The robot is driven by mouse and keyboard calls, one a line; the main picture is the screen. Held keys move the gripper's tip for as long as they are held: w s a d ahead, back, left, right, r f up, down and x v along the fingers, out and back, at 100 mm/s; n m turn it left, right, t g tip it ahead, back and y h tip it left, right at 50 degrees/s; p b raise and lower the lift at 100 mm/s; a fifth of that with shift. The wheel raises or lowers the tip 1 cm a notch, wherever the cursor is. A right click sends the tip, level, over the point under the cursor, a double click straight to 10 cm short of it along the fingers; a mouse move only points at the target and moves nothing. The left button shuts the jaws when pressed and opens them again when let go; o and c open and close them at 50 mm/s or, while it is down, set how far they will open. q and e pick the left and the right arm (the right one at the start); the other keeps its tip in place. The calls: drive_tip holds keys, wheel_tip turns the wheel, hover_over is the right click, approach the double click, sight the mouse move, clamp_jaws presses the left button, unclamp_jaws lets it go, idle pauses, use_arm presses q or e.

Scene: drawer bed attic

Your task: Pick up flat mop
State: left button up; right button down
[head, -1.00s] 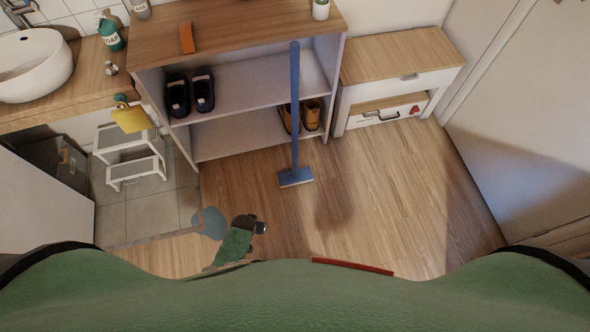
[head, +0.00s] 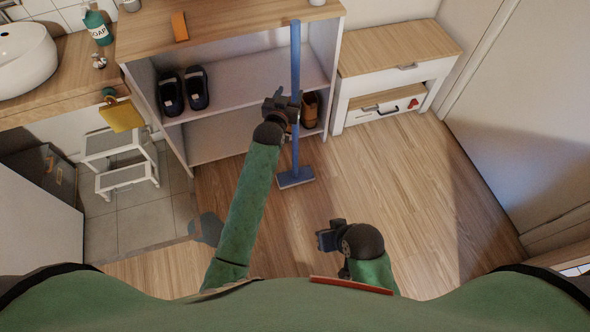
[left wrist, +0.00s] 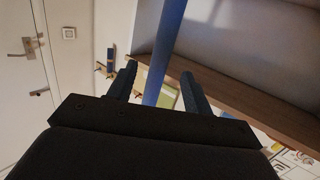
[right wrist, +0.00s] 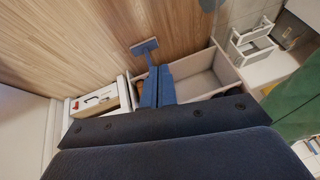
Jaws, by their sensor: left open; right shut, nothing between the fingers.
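The flat mop (head: 295,65) stands upright in front of the shelf, its blue handle leaning near the shelf top and its flat head (head: 296,178) on the wood floor. My left gripper (head: 287,100) is open at the mop handle, around mid-height. In the left wrist view the blue handle (left wrist: 166,50) passes between the two open fingers (left wrist: 157,85); whether they touch it I cannot tell. My right gripper (head: 322,238) is shut and empty, low in front of me and apart from the mop. The mop head also shows in the right wrist view (right wrist: 144,46).
The open shelf unit (head: 230,30) holds dark shoes (head: 184,90) and brown shoes (head: 310,108). A white drawer cabinet (head: 390,60) stands to its right. A white step stool (head: 120,160) is at left. The floor (head: 400,180) at right is clear.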

sight(294, 74)
use_arm(q)
drive_tip(key=r, duration=0.1)
drive_tip(key=r+t, duration=0.1)
drive_tip(key=r, duration=0.1)
drive_tip(key=shift+w, duration=0.2)
drive_tip(key=shift+x, duration=1.1)
drive_tip(key=shift+r+p+x, duration=0.15)
drive_tip(key=shift+p+x, duration=0.3)
drive_tip(key=shift+x, duration=0.85)
drive_tip(key=shift+r+p+x, duration=0.15)
drive_tip(key=shift+p+x, duration=0.3)
drive_tip(key=shift+x, duration=0.9)
use_arm(e)
drive_tip(key=shift+g+h, duration=0.5)
drive_tip(key=shift+g, duration=0.4)
drive_tip(key=s+d+r, duration=0.2)
drive_tip(key=s+r, duration=0.1)
drive_tip(key=shift+d, duration=0.4)
use_arm(q)
drive_tip(key=c, duration=1)
